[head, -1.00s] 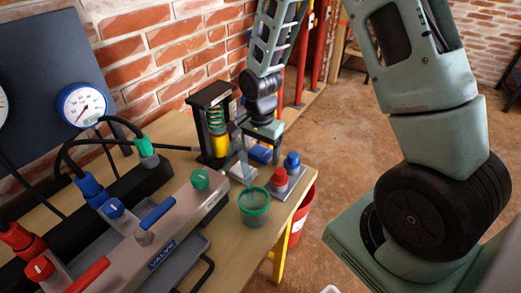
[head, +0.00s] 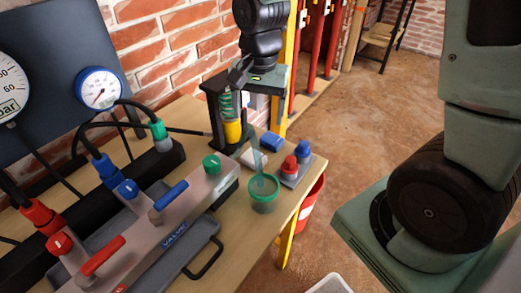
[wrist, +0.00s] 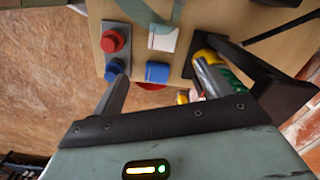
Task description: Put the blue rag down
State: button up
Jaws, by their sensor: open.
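The blue rag (head: 271,142) is a small folded block lying on the wooden table, beside a white pad (head: 254,156). In the wrist view the rag (wrist: 157,72) lies near the table edge, between my fingers in the picture and apart from them. My gripper (head: 240,76) is above the table, up and left of the rag in the head view. It is open and empty; its fingers (wrist: 160,82) spread apart in the wrist view. The fingertips are partly hard to make out against the dark stand.
A black stand with a green spring and yellow cylinder (head: 232,131) is close to my gripper. Red and blue knobs (head: 296,158), a green cup (head: 264,192) and the valve panel (head: 170,235) are on the table. A red bucket (head: 311,202) stands beyond the edge.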

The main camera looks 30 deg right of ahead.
jog(key=s+a+r+n, duration=0.1)
jog(key=s+a+n, duration=0.5)
jog(key=s+n, duration=0.2)
jog(key=s+a+r+n, duration=0.1)
jog(key=s+a+n, duration=0.5)
jog(key=s+n, duration=0.2)
jog(key=s, duration=0.2)
jog(key=shift+s+r+n, duration=0.3)
jog(key=shift+r+n, duration=0.1)
jog(key=shift+a, duration=0.1)
notch_tip(320, 180, up, 6)
jog(key=p, duration=0.6)
jog(key=shift+r, duration=0.15)
